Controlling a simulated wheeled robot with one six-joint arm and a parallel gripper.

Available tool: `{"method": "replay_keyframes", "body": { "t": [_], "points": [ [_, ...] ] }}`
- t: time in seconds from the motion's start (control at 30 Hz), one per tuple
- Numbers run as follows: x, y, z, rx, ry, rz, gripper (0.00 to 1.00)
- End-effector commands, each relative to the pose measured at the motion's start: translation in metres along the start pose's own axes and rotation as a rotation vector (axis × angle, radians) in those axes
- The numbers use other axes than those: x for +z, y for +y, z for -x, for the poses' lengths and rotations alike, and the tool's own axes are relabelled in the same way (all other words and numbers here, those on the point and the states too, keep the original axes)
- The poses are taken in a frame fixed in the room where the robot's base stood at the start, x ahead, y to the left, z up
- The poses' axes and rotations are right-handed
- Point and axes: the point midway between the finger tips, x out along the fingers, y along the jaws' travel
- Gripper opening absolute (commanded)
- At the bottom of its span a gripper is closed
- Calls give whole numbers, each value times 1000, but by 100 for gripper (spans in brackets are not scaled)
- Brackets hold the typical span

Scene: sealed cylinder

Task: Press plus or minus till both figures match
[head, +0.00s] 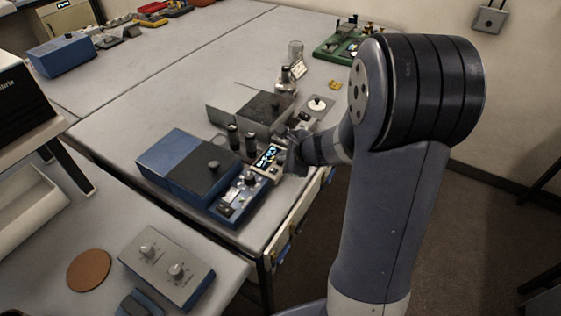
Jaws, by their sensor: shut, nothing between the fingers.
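A small box with a lit display (266,157) stands near the right edge of the table, beside a blue box. The display shows bright marks, but the figures are too small to read. Its plus and minus buttons cannot be made out; my gripper may cover part of the box. My gripper (290,157) is at the end of my arm, just right of the display, pointing down and shut with nothing held. Whether it touches the box cannot be told.
A large blue box with a dark lid (184,160) and a blue unit with knobs (238,197) stand left of the display.

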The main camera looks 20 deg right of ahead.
Motion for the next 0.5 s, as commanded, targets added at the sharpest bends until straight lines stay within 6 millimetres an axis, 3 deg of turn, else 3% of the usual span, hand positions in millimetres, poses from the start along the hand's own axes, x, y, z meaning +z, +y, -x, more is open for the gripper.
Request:
{"method": "replay_keyframes", "body": {
  "t": [0.5],
  "points": [
    [7,-7,10,1,0,0,0]
  ]
}}
